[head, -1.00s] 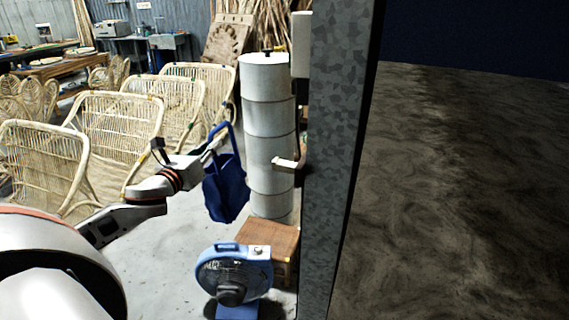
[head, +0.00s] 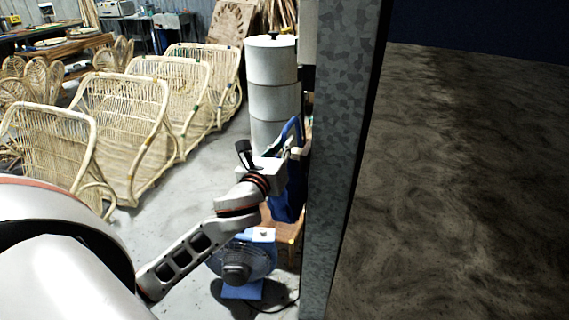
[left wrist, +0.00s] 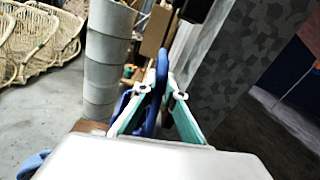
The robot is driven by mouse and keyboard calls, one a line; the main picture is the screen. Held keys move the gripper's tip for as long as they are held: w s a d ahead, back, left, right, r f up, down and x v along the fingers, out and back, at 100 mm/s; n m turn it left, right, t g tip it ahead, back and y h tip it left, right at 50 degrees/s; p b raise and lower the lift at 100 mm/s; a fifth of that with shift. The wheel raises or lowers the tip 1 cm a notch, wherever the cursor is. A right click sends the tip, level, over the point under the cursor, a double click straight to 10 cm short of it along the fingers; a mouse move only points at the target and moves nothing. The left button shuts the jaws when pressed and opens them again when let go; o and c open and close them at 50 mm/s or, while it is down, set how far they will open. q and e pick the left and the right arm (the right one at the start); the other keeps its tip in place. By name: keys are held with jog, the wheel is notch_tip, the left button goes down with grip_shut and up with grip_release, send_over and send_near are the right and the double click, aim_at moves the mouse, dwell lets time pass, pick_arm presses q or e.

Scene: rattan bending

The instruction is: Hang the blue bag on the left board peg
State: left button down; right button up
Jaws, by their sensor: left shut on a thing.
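The blue bag (head: 289,197) hangs at the left edge of the grey speckled upright in the head view, partly hidden by my left gripper (head: 284,152). My left gripper is shut on its handle. In the left wrist view the blue handle (left wrist: 153,95) runs between the two teal-lined fingers of the gripper (left wrist: 163,92). The grey upright (head: 340,140) stands just right of the bag. The left board peg cannot be told apart from the gripper and bag now. Whether the handle touches a peg cannot be seen. My right gripper is not in view.
A stacked white drum column (head: 272,95) stands behind the bag. Rattan chairs (head: 125,110) line the left. A dark mottled surface (head: 460,190) fills the right.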

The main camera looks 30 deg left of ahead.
pick_arm(q)
jog(key=shift+a+f, duration=0.1)
jog(key=shift+f, duration=0.7)
jog(key=shift+s+a+f+b, duration=0.1)
jog(key=shift+f+b, duration=0.2)
jog(key=shift+f, duration=0.25)
jog(key=shift+d+f, duration=0.2)
jog(key=shift+f, duration=1.85)
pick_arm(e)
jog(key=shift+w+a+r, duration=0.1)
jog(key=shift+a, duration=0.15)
pick_arm(q)
jog(key=c, duration=2.1)
grip_release()
jog(key=shift+c, duration=0.2)
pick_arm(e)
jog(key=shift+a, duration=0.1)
